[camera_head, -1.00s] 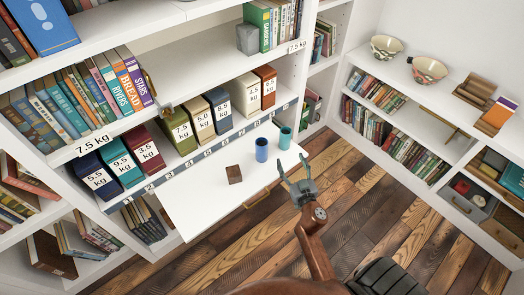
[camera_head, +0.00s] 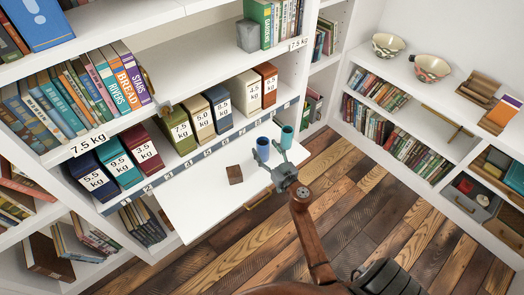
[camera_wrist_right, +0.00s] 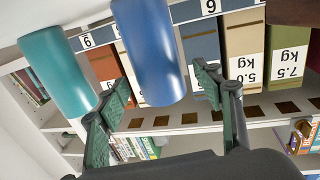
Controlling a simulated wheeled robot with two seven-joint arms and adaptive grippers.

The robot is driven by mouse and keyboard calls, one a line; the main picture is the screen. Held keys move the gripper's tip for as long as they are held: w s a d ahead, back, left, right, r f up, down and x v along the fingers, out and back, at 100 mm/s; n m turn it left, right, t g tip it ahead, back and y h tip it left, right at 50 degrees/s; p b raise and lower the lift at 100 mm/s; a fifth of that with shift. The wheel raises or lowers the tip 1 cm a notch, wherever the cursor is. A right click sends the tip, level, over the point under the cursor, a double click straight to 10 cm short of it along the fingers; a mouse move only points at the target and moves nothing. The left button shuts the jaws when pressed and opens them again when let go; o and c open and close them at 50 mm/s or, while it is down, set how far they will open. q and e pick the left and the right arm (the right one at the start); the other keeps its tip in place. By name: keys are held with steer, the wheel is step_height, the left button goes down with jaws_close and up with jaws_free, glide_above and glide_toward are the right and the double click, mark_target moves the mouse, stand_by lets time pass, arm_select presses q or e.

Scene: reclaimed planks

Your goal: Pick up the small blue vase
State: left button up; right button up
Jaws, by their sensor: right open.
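The small blue vase (camera_head: 263,146) stands on the white pull-out board (camera_head: 205,205), its lower part covered by my right gripper in the head view. My right gripper (camera_head: 269,155) is open, its fingers pointing at the vase. In the right wrist view, which is upside down, the blue vase (camera_wrist_right: 155,55) shows between the two open fingers (camera_wrist_right: 162,95); I cannot tell whether either touches it. A teal vase (camera_head: 287,134) stands close to the right of the blue one. It also shows in the wrist view (camera_wrist_right: 57,72). My left gripper is not in view.
A small brown block (camera_head: 235,174) lies on the board to the left. Weight-labelled boxes, such as a blue one (camera_head: 219,112), line the shelf behind. Rows of books (camera_head: 115,80) stand above. Bowls (camera_head: 388,46) sit on the right-hand shelf.

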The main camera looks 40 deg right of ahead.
steer(key=shift+w+r, duration=0.1)
steer(key=shift+w, duration=0.1)
steer(key=shift+c, duration=0.4)
steer(key=c, duration=1.3)
